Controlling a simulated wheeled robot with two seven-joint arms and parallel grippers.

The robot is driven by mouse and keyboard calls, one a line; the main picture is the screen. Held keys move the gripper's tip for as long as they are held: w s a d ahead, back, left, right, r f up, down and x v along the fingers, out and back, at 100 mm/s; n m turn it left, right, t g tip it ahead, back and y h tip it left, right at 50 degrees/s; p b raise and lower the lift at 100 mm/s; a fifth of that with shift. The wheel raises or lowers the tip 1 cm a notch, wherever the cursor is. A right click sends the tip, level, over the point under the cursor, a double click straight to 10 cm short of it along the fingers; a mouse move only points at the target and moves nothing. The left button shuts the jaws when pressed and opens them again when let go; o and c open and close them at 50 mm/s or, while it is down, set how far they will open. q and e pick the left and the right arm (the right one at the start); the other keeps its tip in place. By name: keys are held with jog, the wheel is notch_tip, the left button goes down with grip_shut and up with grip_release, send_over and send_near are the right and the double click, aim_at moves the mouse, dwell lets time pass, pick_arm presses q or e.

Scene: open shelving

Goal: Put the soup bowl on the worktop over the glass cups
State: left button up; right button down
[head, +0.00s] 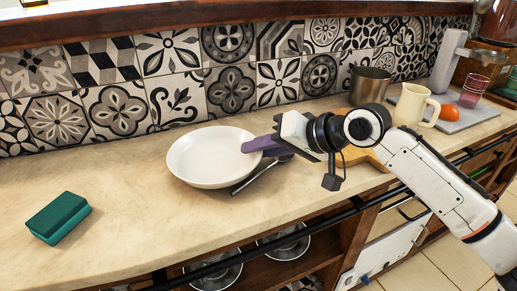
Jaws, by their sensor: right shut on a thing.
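The white soup bowl (210,160) is over the pale stone worktop (120,205), left of my right arm. My right gripper (262,146) has purple fingers and is shut on the bowl's right rim. I cannot tell whether the bowl touches the worktop or is just above it. The clear round glass cups show partly on the shelf below the worktop, one at the left (216,277) and one at the right (288,243). The worktop edge and a dark rail hide part of them. My left gripper is not in view.
A green sponge (59,217) lies at the left. A dark, thin utensil (260,175) lies beside the bowl. A metal pot (369,86), a wooden board (367,157), a cream mug (414,104) and a grey tray (457,119) with a tomato (459,111) stand to the right. The worktop between sponge and bowl is clear.

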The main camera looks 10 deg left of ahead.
jog(key=c, duration=1.9)
grip_release()
jog(key=shift+f, duration=0.1)
jog(key=shift+d+r, duration=0.25)
jog(key=shift+r, duration=0.05)
jog(key=p+v, duration=0.1)
jog(key=v, duration=1)
jog(key=shift+s+d+r, duration=0.15)
